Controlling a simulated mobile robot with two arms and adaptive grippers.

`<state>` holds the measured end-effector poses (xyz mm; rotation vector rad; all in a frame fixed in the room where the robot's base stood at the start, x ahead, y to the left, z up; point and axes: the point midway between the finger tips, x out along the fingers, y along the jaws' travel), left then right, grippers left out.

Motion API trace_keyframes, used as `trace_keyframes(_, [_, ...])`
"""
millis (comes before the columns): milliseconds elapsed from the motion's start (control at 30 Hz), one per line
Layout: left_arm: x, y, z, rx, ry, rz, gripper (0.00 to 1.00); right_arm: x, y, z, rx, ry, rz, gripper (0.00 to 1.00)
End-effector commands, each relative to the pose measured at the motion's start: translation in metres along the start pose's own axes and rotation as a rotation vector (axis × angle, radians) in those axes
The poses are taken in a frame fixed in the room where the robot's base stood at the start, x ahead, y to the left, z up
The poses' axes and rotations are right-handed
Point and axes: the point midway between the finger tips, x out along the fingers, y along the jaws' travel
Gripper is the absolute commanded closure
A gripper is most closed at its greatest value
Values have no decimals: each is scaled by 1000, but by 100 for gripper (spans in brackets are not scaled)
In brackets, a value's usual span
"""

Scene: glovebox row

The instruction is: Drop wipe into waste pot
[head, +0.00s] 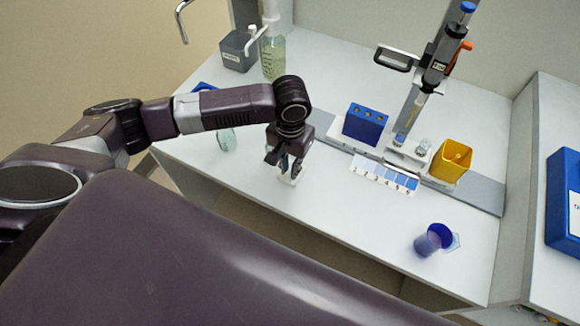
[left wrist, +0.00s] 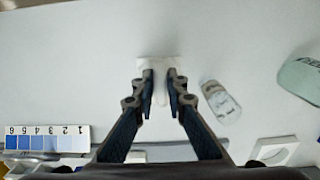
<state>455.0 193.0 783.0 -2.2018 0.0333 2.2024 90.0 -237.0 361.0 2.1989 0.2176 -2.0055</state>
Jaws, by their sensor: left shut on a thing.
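My left gripper (head: 287,165) points down at the white worktop left of the middle and is shut on a small white wipe (head: 290,180). In the left wrist view the wipe (left wrist: 158,62) shows between and beyond the fingertips (left wrist: 160,78), against the white surface. I cannot tell whether it touches the worktop. A grey labelled box (head: 238,52) is at the back left. I cannot read which is the waste pot. My right gripper is not in view.
A blue rack (head: 365,124) and a numbered strip (head: 384,174) lie right of my left gripper. A pipette stand (head: 428,75) rises behind. A clear vial (left wrist: 220,100) is close beside the fingers. A pump bottle (head: 272,55) stands at the back. The front middle worktop is clear.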

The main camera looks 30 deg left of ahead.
Motion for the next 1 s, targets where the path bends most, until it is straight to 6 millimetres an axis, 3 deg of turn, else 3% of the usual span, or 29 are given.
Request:
trace_keyframes(267, [3, 0, 1, 0, -2, 0, 100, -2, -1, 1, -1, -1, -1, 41])
trace_keyframes(300, [3, 0, 0, 0, -2, 0, 83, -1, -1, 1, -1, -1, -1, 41])
trace_keyframes(433, [3, 0, 0, 0, -2, 0, 70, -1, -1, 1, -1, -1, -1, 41])
trace_keyframes(767, [1, 0, 0, 1, -1, 0, 70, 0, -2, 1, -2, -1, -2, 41])
trace_keyframes(1000, [-35, 1, -1, 1, 3, 1, 70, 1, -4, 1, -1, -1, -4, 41])
